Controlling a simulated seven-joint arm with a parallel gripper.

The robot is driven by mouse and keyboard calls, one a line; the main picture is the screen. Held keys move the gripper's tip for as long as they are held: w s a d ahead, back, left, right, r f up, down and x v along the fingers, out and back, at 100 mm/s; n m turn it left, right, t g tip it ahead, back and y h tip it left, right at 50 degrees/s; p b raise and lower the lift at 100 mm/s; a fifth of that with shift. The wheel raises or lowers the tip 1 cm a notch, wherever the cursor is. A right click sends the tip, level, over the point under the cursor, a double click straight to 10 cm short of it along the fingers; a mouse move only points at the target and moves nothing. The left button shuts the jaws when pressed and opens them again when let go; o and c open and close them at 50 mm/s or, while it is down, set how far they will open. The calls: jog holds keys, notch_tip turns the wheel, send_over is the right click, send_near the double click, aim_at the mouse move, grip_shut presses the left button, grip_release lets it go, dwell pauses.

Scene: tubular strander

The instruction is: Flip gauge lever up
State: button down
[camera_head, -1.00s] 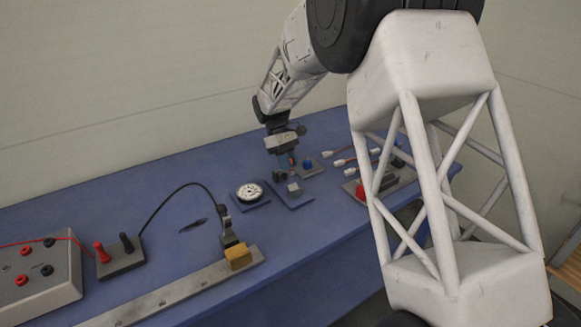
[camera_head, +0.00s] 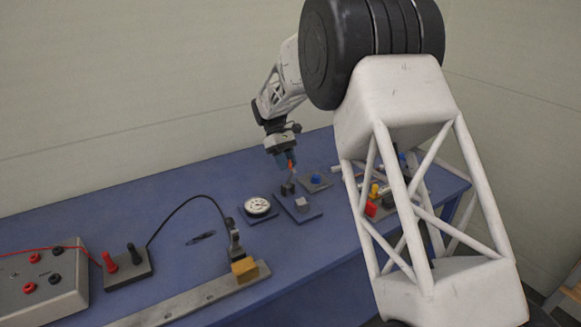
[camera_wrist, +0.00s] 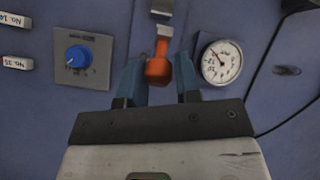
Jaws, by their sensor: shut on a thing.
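The gauge lever has an orange-red handle (camera_wrist: 158,66), seen in the wrist view between the two blue fingers of my gripper (camera_wrist: 158,60). My gripper is shut on this handle. In the head view my gripper (camera_head: 286,160) is pointing down above the lever's dark base plate (camera_head: 308,217), and a bit of the orange handle shows at its tips. A round white dial gauge (camera_head: 257,206) sits beside the plate on its left; it also shows right of the handle in the wrist view (camera_wrist: 221,62).
A blue knob (camera_head: 316,178) on a grey plate is just right of the lever. A metal rail (camera_head: 190,303) with a yellow block (camera_head: 245,270) lies in front. Black and red posts and a grey box (camera_head: 40,290) stand at left. Red and yellow parts are at right.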

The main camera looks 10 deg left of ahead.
jog(key=shift+w+a+f, duration=0.35)
jog(key=shift+w+f, duration=0.2)
jog(key=shift+w, duration=0.15)
jog(key=shift+f, duration=0.2)
jog(key=c, duration=0.9)
grip_release()
jog(key=shift+c, duration=0.2)
jog(key=shift+r, duration=0.25)
jog(key=shift+a+r, duration=0.1)
jog(key=v, duration=0.7)
jog(key=shift+w+a+r, duration=0.15)
jog(key=shift+a+r, duration=0.05)
